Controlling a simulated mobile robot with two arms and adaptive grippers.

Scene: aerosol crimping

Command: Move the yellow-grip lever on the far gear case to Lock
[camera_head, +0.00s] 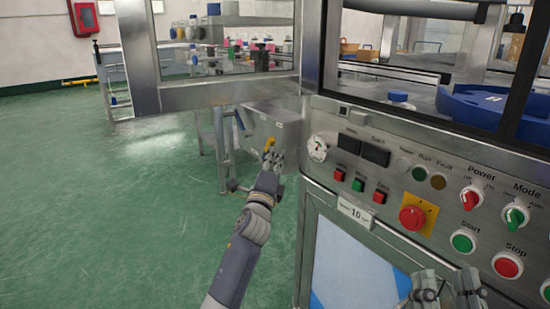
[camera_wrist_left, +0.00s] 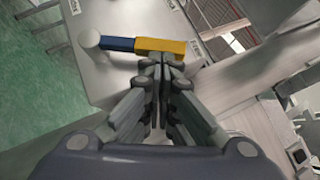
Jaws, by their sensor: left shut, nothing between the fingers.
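The far gear case (camera_head: 284,130) is a grey metal box on a stand, beyond the machine's left edge. Its lever has a yellow grip (camera_head: 268,147); in the left wrist view the yellow grip (camera_wrist_left: 160,46) joins a blue section and a pale round end at left. My left gripper (camera_head: 276,160) is shut and empty. In the left wrist view its fingertips (camera_wrist_left: 163,60) are right at the yellow grip's lower edge; I cannot tell whether they touch. My right gripper (camera_head: 447,290) is partly in view at the bottom right, its fingers cut off.
The machine's control panel (camera_head: 420,175), with buttons, knobs and a red emergency stop (camera_head: 412,217), stands close on the right. A metal-framed window (camera_head: 215,95) spans above the gear case. Green floor (camera_head: 130,220) is clear at left. Small labels on the case are unreadable.

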